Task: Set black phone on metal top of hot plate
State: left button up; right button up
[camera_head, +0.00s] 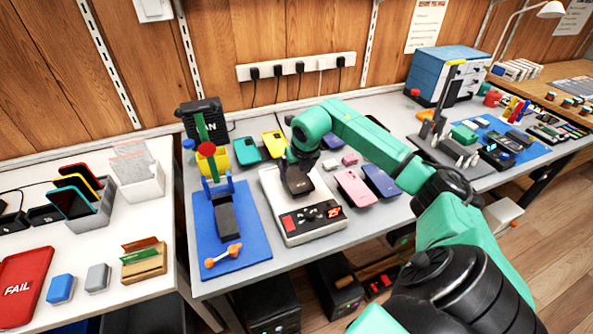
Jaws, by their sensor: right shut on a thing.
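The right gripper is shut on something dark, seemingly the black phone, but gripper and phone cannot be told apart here. Whether the phone touches the top cannot be told. My left gripper is not in view.
My right arm spans the table's right side.

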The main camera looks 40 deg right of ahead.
jog(key=shift+f, duration=0.25)
dwell(0.4)
jog(key=o, duration=1.2)
jog(key=shift+o, duration=0.2)
jog(key=shift+r, duration=0.1)
jog(key=shift+r, duration=0.5)
notch_tip(320, 180, up, 7)
jog(key=p, duration=0.5)
